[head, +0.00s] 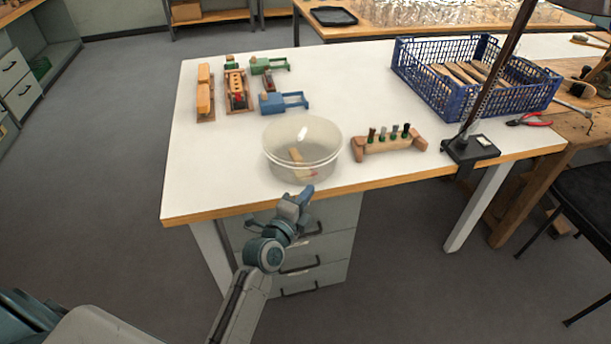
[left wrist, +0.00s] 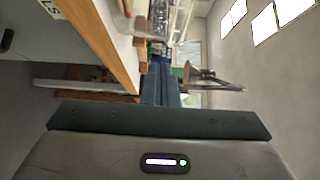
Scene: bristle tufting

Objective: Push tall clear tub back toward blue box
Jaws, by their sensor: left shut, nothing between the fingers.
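The tall clear tub (head: 303,150) stands near the front edge of the white table, with a light wooden piece showing inside it. Its side also shows near the top of the left wrist view (left wrist: 128,18). My left gripper (head: 304,194) is shut and empty at the table's front edge, just in front of the tub. A gap to the tub cannot be judged. In the left wrist view its fingers (left wrist: 161,85) point ahead along the table edge. My right gripper is not in view.
A wooden holder with several dark-topped pegs (head: 389,140) stands right of the tub. A blue crate (head: 480,85) is at the back right, near a black lamp base (head: 470,149). The table's left front is clear.

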